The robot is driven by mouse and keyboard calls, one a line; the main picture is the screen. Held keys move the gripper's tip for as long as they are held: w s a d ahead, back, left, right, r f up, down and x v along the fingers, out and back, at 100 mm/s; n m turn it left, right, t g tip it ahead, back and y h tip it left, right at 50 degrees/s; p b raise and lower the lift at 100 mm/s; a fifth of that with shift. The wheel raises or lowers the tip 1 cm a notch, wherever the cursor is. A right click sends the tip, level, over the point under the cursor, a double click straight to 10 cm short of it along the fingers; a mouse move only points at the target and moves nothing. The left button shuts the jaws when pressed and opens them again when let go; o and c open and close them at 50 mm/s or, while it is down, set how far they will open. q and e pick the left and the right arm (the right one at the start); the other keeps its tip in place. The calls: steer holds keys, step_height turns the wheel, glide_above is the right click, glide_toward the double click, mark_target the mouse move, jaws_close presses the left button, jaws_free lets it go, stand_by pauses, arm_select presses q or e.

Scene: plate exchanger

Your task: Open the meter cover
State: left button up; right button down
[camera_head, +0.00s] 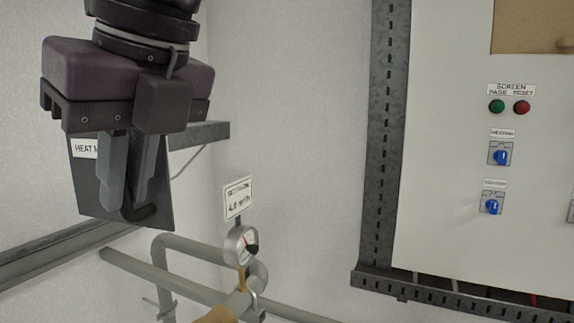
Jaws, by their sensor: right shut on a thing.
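The meter cover (90,185) is a dark flat plate at the left, with a white label (85,148) starting "HEAT M"; the rest of the label is hidden behind my gripper. A dark curved handle (148,212) shows at the cover's lower edge. My right gripper (127,200) comes down from the top, in front of the cover, with its two grey fingers close together on the handle. The fingers hide the middle of the cover. I cannot tell how far the cover is swung. My left gripper is not in view.
A round gauge (241,245) with a sign (238,198) stands on grey pipes (190,250) below right of the cover. A grey bracket (200,135) is behind the gripper. A control panel (445,190) with buttons and blue switches is at right. The wall between is clear.

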steer(key=shift+w+r, duration=0.1)
steer(key=shift+r, duration=0.15)
steer(key=c, duration=1.8)
jaws_free()
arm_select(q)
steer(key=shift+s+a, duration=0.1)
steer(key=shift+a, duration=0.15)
arm_select(e)
steer(key=shift+o, duration=0.2)
steer(key=shift+a, duration=0.1)
steer(key=s+d, duration=0.5)
steer(key=d, duration=0.6)
steer(key=shift+d+r, duration=0.2)
steer(key=shift+r, duration=0.25)
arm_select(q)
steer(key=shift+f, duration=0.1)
